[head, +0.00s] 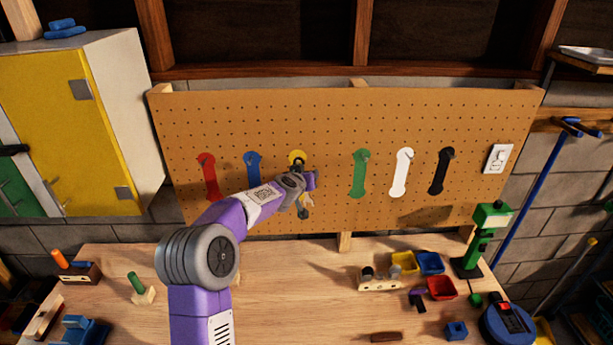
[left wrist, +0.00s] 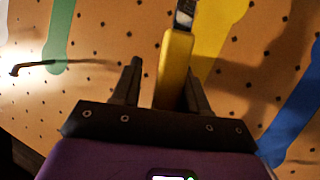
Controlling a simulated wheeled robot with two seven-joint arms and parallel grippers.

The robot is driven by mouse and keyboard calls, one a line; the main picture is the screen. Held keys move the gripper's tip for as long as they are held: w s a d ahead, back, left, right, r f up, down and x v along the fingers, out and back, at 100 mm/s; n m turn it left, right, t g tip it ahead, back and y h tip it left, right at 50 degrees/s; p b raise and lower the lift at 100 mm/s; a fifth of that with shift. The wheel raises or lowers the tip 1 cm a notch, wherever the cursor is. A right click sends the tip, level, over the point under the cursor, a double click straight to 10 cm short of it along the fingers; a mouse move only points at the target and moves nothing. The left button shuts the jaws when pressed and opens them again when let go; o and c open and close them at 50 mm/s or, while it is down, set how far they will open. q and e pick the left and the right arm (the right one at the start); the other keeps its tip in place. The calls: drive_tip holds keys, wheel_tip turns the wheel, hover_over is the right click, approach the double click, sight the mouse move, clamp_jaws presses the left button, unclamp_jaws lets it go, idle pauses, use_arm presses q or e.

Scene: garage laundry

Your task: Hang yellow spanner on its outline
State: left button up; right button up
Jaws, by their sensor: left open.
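The yellow spanner (left wrist: 175,65) is in front of the pegboard, its yellow handle between the two fingers of my left gripper (left wrist: 162,90). The fingers are apart, with a visible gap on the left side of the handle. Its grey metal part is cut off at the top of the wrist view. In the head view my left gripper (head: 302,188) covers most of the yellow outline (head: 297,155); its top shows above. A short lower piece of the spanner (head: 305,202) shows below the gripper. Whether the spanner hangs on its hook is hidden. My right gripper is out of view.
Red (head: 209,176), blue (head: 253,174), green (head: 359,173), white (head: 402,173) and black (head: 441,171) outlines flank it on the pegboard (head: 330,120).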

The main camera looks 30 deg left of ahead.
use_arm(q)
drive_tip(key=b+v, duration=0.1)
drive_tip(key=v, duration=0.6)
drive_tip(key=shift+s, duration=0.25)
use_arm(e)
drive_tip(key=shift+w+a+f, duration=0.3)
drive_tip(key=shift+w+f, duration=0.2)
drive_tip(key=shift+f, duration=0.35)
use_arm(q)
drive_tip(key=shift+r, duration=0.1)
drive_tip(key=shift+s, duration=0.1)
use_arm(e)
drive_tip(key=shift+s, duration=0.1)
